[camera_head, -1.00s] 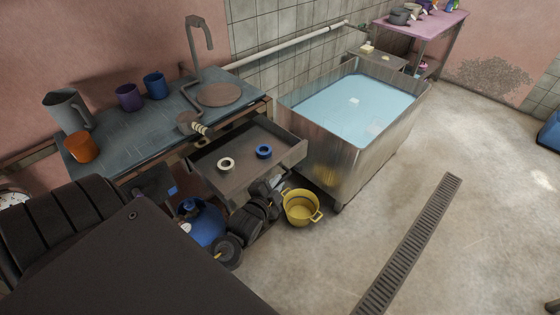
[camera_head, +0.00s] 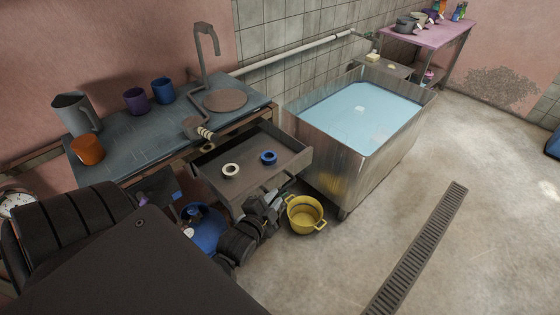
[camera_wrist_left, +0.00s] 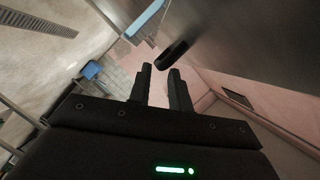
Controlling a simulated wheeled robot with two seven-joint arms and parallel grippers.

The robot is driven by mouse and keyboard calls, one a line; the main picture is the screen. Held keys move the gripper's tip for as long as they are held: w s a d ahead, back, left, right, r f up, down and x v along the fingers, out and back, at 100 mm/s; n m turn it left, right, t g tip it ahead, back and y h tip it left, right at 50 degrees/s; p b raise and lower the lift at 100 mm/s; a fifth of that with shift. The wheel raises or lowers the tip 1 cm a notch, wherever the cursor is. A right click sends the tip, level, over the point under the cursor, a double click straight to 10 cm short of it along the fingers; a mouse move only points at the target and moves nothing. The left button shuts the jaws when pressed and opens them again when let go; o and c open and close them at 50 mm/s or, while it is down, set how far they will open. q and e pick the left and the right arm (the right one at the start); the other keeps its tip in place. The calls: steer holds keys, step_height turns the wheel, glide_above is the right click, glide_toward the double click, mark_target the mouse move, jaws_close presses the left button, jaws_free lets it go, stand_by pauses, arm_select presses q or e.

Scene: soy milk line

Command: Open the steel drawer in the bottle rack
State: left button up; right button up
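The steel drawer (camera_head: 285,174) is pulled out from under the blue-grey counter, which has a tap. It holds a white tape roll (camera_head: 231,170) and a blue tape roll (camera_head: 269,158). My left gripper (camera_head: 278,194) is low beside the drawer's front face. In the left wrist view a dark grey metal surface (camera_wrist_left: 235,45) fills the upper right, with a dark handle-like piece (camera_wrist_left: 172,54) just beyond the fingertips. The left fingers (camera_wrist_left: 160,69) stand apart with background visible between them, so the gripper is open and empty. My right gripper is not in view.
A yellow pot (camera_head: 305,214) stands on the floor by the gripper. A steel tank (camera_head: 340,165) of pale liquid stands right of the drawer. A blue rounded object (camera_head: 207,232) is below the drawer. Floor around the drain grate (camera_head: 420,250) is clear.

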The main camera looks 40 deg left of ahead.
arm_select(q)
steer(key=v, duration=0.6)
stand_by(0.5)
